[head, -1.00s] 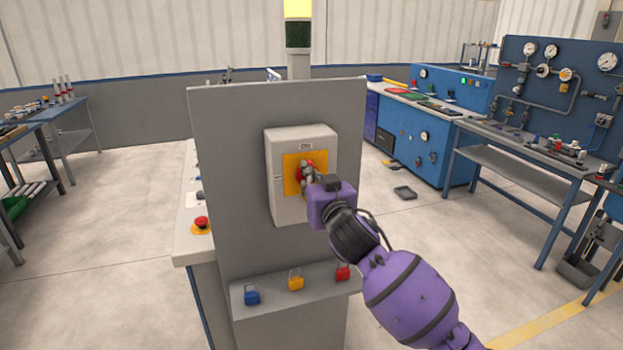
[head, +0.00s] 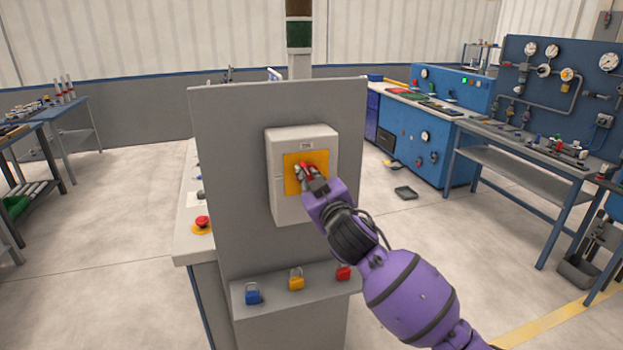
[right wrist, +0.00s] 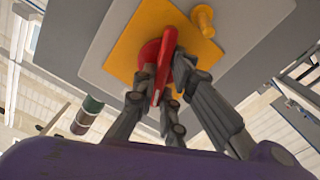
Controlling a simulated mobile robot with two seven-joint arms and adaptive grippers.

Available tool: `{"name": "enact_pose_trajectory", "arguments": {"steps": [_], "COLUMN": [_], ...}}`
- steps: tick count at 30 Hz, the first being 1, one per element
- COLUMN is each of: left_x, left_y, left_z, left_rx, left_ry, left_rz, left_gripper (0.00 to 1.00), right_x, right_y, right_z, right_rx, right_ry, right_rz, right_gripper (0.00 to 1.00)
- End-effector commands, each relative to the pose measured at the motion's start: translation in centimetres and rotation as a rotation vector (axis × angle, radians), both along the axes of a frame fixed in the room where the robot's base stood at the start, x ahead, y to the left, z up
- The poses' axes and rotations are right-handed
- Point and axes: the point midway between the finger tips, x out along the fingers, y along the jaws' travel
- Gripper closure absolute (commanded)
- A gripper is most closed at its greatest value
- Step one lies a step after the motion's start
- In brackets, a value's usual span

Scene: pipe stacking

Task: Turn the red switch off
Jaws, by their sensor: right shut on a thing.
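The red switch (head: 307,167) is a rotary handle on a yellow plate (head: 291,188), on the front of a grey box (head: 288,212). My right gripper (head: 309,174) is at the switch, its fingers closed on both sides of the handle. In the right wrist view, the red handle (right wrist: 163,66) stands between the grey fingers of the right gripper (right wrist: 165,92). The fingers hide part of the handle in the head view. My left gripper is out of view.
The box hangs on a grey panel (head: 230,180). A ledge below holds blue (head: 252,294), yellow (head: 296,281) and red (head: 343,273) padlocks. A red emergency button (head: 202,221) sits at the left. The lamp column (head: 299,35) behind the panel is dark.

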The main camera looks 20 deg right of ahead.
Motion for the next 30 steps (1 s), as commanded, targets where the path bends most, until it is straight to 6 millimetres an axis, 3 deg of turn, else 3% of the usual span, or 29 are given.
{"name": "enact_pose_trajectory", "arguments": {"steps": [30], "left_x": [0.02], "left_y": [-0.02], "left_z": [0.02], "left_rx": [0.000], "left_ry": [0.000], "left_rz": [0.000], "left_gripper": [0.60], "right_x": [0.00], "right_y": [0.48], "right_z": [-0.66], "right_rx": [-0.932], "right_ry": [-0.032], "right_rz": [0.000], "right_gripper": [1.00]}}
